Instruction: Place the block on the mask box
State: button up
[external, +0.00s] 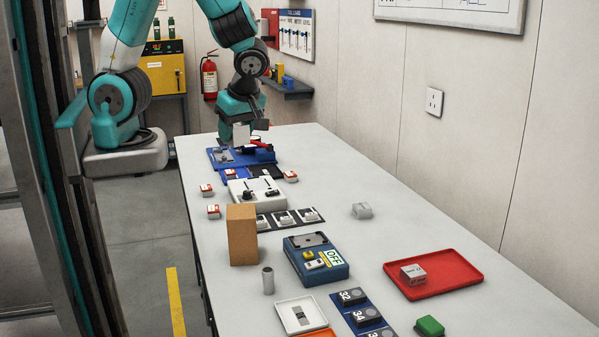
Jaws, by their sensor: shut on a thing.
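My gripper (250,137) is at the far end of the long table, pointing down just above a blue tray (225,161). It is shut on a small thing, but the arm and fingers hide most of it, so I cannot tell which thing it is. Several block-like things lie on the table: a grey one (362,210) alone at the right, a grey one with markings (412,274) in a red tray (460,264), and a green one (430,326) at the front. No box is clearly readable as the mask box; a plain brown box (242,236) stands upright at the left edge.
A blue case (334,273) marked OFF lies mid-table. A metal cylinder (268,280), a white tray (285,318) and a blue numbered rack (343,314) are near the front. A white fixture (256,194) and small red-white boxes (213,211) lie nearer my gripper. The right table side is mostly clear.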

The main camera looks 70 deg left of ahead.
aim_at(238, 209)
notch_tip(238, 209, down, 17)
jog(key=shift+r+p, duration=0.2)
jog(key=shift+p, duration=0.9)
jog(key=shift+f, duration=0.2)
jog(key=o, duration=1.1)
jog(key=shift+c, duration=0.2)
jog(key=shift+r, duration=0.1)
